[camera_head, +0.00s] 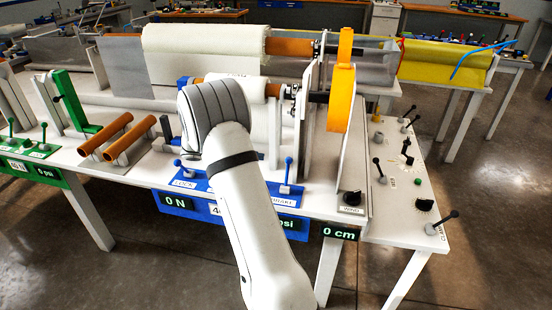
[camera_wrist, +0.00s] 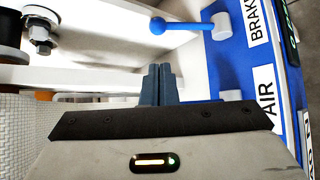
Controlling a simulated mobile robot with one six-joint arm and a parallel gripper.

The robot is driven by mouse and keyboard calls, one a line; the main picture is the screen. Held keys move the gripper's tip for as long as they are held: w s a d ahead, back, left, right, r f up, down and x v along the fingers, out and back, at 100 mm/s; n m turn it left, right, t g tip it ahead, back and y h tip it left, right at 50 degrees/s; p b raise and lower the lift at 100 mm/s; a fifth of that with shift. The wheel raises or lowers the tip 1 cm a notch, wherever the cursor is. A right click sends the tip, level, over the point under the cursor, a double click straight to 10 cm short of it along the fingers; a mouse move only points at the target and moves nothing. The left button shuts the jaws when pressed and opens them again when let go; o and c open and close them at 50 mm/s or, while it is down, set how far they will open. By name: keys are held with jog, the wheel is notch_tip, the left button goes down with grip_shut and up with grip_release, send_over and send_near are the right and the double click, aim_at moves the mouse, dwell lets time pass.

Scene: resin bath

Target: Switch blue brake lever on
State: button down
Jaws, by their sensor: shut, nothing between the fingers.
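The brake lever (camera_head: 289,174) has a blue ball and a thin blue rod on the front blue panel, right of my arm in the head view. It stands roughly upright there. In the wrist view the brake lever (camera_wrist: 185,26) lies across the top, its ball pointing left and its pale base at the right by the BRAKE label (camera_wrist: 255,20). My gripper (camera_wrist: 158,72) is shut and empty. Its fingertips point toward the lever's ball, with a visible gap between them. In the head view the gripper is hidden behind my arm.
The LOCK lever (camera_head: 178,164) stands left of my arm. A pale knob (camera_wrist: 230,95) sits by the AIR label (camera_wrist: 265,92). A yellow-orange upright (camera_head: 340,100) and a black dial (camera_head: 351,198) stand right of the brake lever. Large rollers (camera_head: 205,45) lie behind.

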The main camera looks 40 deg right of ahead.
aim_at(287, 174)
jog(key=x, duration=0.9)
jog(key=shift+d+f+p, duration=0.2)
jog(key=shift+d+p, duration=0.15)
jog(key=shift+p, duration=0.05)
